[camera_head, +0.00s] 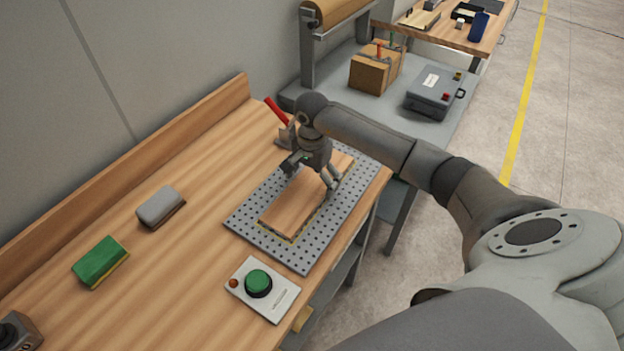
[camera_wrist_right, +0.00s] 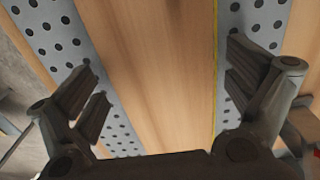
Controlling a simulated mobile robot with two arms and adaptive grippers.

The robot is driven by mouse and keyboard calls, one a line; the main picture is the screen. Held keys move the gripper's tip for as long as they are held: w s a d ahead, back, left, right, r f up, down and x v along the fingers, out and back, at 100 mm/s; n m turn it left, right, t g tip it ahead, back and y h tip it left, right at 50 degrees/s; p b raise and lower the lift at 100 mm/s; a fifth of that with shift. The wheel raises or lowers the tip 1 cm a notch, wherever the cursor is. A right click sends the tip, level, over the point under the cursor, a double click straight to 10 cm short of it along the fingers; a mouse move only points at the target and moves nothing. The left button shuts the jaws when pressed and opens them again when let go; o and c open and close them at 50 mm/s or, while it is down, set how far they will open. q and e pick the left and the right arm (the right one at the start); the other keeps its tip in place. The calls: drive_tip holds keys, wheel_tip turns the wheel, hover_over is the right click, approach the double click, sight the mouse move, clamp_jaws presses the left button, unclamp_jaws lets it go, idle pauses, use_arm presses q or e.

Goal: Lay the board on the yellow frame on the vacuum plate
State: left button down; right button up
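The wooden board (camera_head: 290,212) lies on the grey perforated vacuum plate (camera_head: 245,222). Thin yellow lines of the frame (camera_head: 291,238) show along its near end and right side. My right gripper (camera_head: 311,178) is over the far half of the board, pointing down, its fingers spread. In the right wrist view the gripper (camera_wrist_right: 165,85) is open, one finger to each side of the board (camera_wrist_right: 150,60). A yellow line (camera_wrist_right: 215,75) runs along the board's right edge there; no yellow shows on its left. My left gripper is out of view.
A control box with a green button (camera_head: 258,283) stands near the plate's near end. A red handle (camera_head: 276,110) rises behind the plate. A green sponge (camera_head: 100,262) and a grey block (camera_head: 160,207) lie left, with bare bench between.

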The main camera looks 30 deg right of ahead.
sight(312, 184)
drive_tip(key=shift+r, duration=0.4)
wheel_tip(312, 184, up, 12)
drive_tip(key=b, duration=0.3)
drive_tip(key=shift+f+b, duration=0.25)
drive_tip(key=shift+b, duration=0.15)
